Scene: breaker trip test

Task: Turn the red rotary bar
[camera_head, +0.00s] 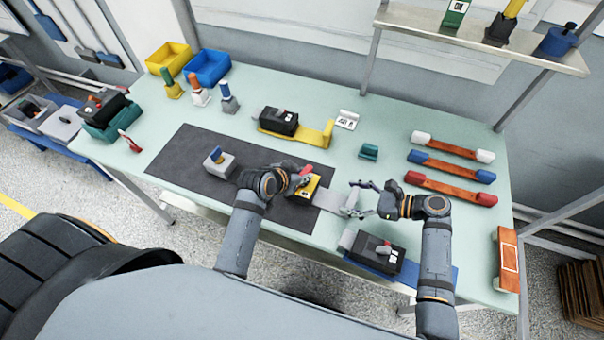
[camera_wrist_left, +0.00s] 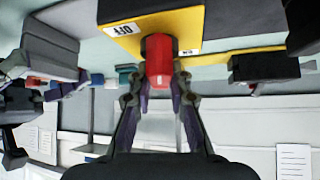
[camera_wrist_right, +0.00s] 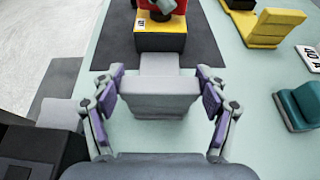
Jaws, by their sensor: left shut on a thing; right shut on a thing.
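The red rotary bar (camera_wrist_left: 158,62) stands out from a yellow box (camera_wrist_left: 185,22) with an OFF label, seen in the left wrist view. In the head view the yellow box (camera_head: 312,186) sits on the dark mat. My left gripper (camera_wrist_left: 160,78) is shut on the red bar, a finger on each side. A grey plate (camera_head: 328,201) extends from the box to a grey end block (camera_wrist_right: 160,97). My right gripper (camera_wrist_right: 162,85) is shut on this end block. In the head view my left gripper (camera_head: 298,180) partly hides the bar.
A black breaker on a yellow base (camera_head: 315,135) is behind. Another black unit (camera_head: 375,250) lies on a blue base in front. Several coloured-end bars (camera_head: 452,165) lie at the right.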

